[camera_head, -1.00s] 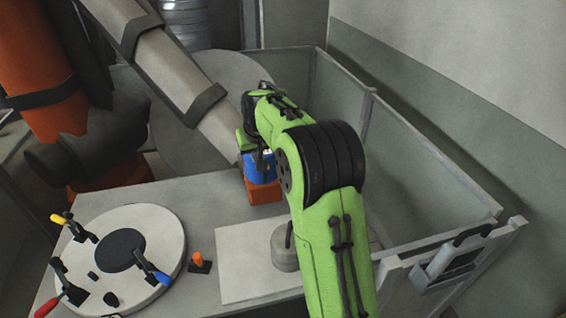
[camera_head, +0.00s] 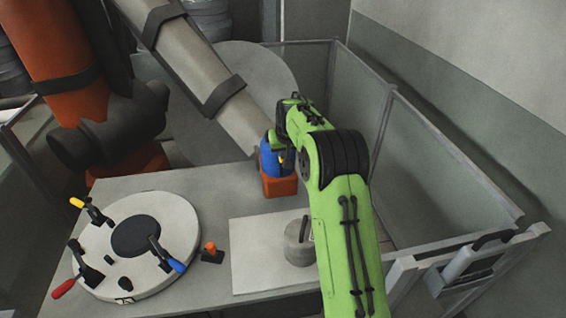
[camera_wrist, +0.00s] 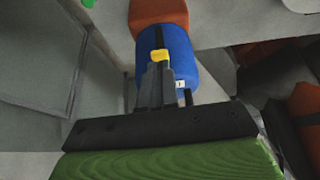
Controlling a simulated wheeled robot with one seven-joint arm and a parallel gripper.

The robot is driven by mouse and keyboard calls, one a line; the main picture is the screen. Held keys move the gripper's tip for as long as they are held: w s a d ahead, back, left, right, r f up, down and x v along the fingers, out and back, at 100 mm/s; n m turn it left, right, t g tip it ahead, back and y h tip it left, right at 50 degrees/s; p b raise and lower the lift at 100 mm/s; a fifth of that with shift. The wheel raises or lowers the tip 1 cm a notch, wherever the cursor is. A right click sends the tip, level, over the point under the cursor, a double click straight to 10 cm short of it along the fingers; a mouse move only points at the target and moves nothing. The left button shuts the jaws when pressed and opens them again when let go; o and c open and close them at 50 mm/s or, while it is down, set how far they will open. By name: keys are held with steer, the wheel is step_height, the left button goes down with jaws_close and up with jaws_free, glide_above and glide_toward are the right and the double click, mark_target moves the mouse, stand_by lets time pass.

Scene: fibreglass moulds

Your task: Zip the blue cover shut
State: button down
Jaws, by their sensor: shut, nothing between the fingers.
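The blue cover (camera_head: 268,160) is a rounded upright shape on an orange base (camera_head: 279,187) at the table's back edge. In the wrist view the blue cover (camera_wrist: 187,52) fills the upper middle, with the orange base (camera_wrist: 158,12) beyond it. A dark zip line (camera_wrist: 160,37) runs along the cover to a yellow pull tab (camera_wrist: 159,56). My gripper (camera_wrist: 157,74) is shut and empty, its fingertips right at the yellow tab; I cannot tell whether they touch it. In the head view my gripper (camera_head: 282,150) is beside the cover and partly hides it.
A round white mould (camera_head: 160,270) with coloured-handled clamps lies on the table's left. A small orange peg (camera_head: 211,249) stands beside it. A grey weight (camera_head: 298,248) sits on a pale sheet (camera_head: 250,270). A large pale tube (camera_head: 190,60) slants behind; grey panels (camera_head: 440,150) enclose the right.

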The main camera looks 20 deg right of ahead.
steer(key=shift+x, duration=1.3)
step_height(320, 180, down, 8)
steer(key=s+b, duration=0.1)
steer(key=b, duration=0.5)
steer(key=shift+f+b, duration=0.25)
steer(key=shift+b, duration=0.05)
steer(key=shift+a, duration=0.1)
steer(key=s+b+v, duration=0.1)
steer(key=v, duration=1.6)
steer(key=shift+s, duration=0.3)
steer(key=shift+a+f, duration=0.1)
steer(key=shift+a, duration=0.05)
